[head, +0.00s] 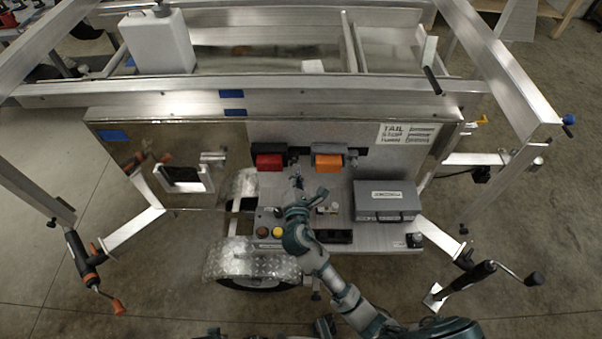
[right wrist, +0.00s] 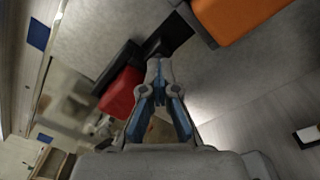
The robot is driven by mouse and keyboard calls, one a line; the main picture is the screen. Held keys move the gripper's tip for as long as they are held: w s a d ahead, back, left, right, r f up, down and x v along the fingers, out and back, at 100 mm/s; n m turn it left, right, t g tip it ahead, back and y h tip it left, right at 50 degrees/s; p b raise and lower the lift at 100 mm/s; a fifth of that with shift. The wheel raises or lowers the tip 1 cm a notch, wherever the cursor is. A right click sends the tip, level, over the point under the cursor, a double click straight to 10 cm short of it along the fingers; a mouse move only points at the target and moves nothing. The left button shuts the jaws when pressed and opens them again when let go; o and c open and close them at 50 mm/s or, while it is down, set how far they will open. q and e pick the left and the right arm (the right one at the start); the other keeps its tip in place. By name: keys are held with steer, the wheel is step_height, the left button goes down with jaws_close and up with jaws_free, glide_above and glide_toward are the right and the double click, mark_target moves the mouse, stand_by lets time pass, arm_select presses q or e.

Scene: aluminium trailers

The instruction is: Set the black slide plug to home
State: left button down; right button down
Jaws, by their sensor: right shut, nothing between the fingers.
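My right gripper (head: 297,184) is over the shelf of the trailer's front panel, its fingers pointing at the wall between the red block and the orange block. In the right wrist view its fingers (right wrist: 159,82) are together with nothing between them. A black part (right wrist: 158,46) lies just beyond the fingertips, between the red and orange blocks; it also shows in the head view (head: 294,152). It may be the black slide plug, but I cannot be sure. I cannot tell whether the fingertips touch it. My left gripper is not in view.
The red block (head: 270,162) and orange block (head: 328,162) stand on either side. A grey case (head: 387,200) sits at the right of the shelf. Red and yellow buttons (head: 278,232) are at its front left. Metal rails frame both sides.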

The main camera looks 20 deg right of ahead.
steer(key=c, duration=1.9)
jaws_free()
steer(key=shift+w+r, duration=0.3)
steer(key=shift+r, duration=0.05)
steer(key=o, duration=0.5)
steer(key=shift+c, duration=0.2)
steer(key=shift+o, duration=1)
steer(key=shift+w+a+f, duration=0.1)
steer(key=shift+a, duration=0.1)
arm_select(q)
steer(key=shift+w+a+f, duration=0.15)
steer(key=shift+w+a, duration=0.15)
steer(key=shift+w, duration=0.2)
arm_select(e)
steer(key=shift+w+f, duration=0.35)
steer(key=shift+w, duration=0.1)
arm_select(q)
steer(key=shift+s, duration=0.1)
arm_select(e)
steer(key=shift+a, duration=0.1)
